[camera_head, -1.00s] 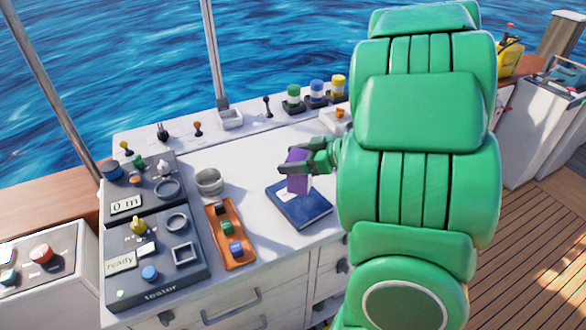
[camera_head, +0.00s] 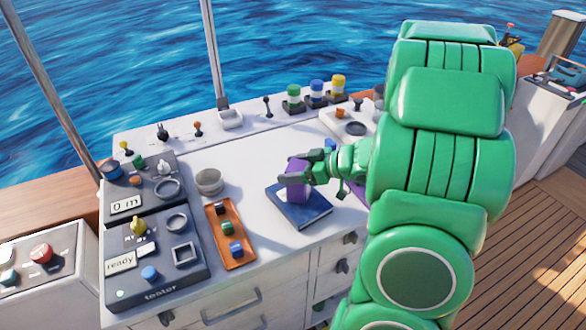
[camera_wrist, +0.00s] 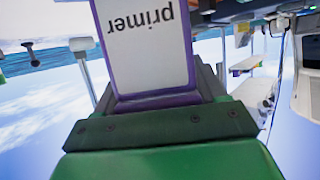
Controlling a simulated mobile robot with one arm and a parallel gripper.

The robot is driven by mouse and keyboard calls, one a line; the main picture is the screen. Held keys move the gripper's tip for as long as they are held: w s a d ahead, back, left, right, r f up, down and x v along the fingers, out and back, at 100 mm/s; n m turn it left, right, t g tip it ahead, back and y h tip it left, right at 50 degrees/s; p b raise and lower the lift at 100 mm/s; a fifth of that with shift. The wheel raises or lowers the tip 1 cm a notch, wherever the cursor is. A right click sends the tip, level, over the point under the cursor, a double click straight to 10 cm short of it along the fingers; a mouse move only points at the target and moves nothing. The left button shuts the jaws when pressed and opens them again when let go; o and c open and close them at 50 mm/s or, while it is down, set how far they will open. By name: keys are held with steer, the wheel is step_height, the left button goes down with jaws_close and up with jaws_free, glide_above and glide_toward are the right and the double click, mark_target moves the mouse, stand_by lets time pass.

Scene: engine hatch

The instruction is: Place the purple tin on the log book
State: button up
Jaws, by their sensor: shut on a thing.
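The purple tin (camera_head: 296,191) is in my gripper (camera_head: 300,178), which is shut on it. In the wrist view the tin (camera_wrist: 145,45) fills the top middle and shows a white label reading "primer", upside down. The dark blue log book (camera_head: 313,212) lies flat on the white console top. The tin is over the upper left part of the book, and its lower end looks at or very near the cover. I cannot tell whether it touches.
An orange tray (camera_head: 238,258) with several small blocks lies left of the book. A round grey cup (camera_head: 209,182) stands behind the tray. The dark tester panel (camera_head: 155,265) is further left. White console top (camera_head: 240,155) is clear behind the book.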

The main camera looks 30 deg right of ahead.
steer(key=shift+f, duration=0.1)
steer(key=o, duration=1.3)
steer(key=shift+v, duration=6.05)
